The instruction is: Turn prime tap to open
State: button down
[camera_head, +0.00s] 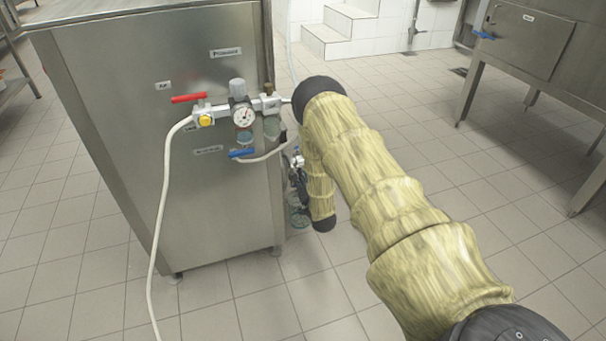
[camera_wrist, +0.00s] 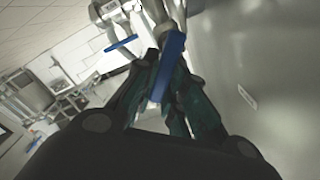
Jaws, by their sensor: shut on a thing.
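In the wrist view, my gripper (camera_wrist: 164,76) has its dark green fingers closed on a blue tap lever (camera_wrist: 170,62). The lever sits between the fingers, and its metal valve body is partly seen beyond them. I take this lever to be the prime tap; no label for it can be read. In the head view, my gripper (camera_head: 299,181) is mostly hidden behind my arm, beside the right side of the steel cabinet. The held lever cannot be made out there.
The steel cabinet (camera_head: 200,235) carries a red lever (camera_head: 189,98), a gauge (camera_head: 243,117) and a front blue lever (camera_head: 242,154). A white hose (camera_head: 160,215) hangs down its front. Another blue lever (camera_wrist: 121,43) shows left of my fingers. A steel table (camera_head: 533,50) stands right; floor between is clear.

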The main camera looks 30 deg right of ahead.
jog(key=n+p, duration=0.1)
jog(key=n, duration=0.2)
jog(key=a+n+p, duration=0.1)
jog(key=shift+a+r+n+p, duration=0.1)
jog(key=shift+r+n+p, duration=0.2)
jog(key=shift+r+p, duration=0.1)
jog(key=shift+w+a+n+p, duration=0.1)
jog(key=shift+a+n+p, duration=0.2)
jog(key=shift+n, duration=0.45)
jog(key=shift+w+a+n+p, duration=0.1)
jog(key=shift+n+p, duration=0.25)
jog(key=shift+n, duration=0.4)
jog(key=shift+f+n, duration=0.1)
jog(key=shift+n, duration=0.2)
jog(key=c, duration=1.5)
grip_release()
jog(key=shift+o, duration=0.2)
jog(key=shift+a, duration=0.1)
jog(key=v, duration=1.2)
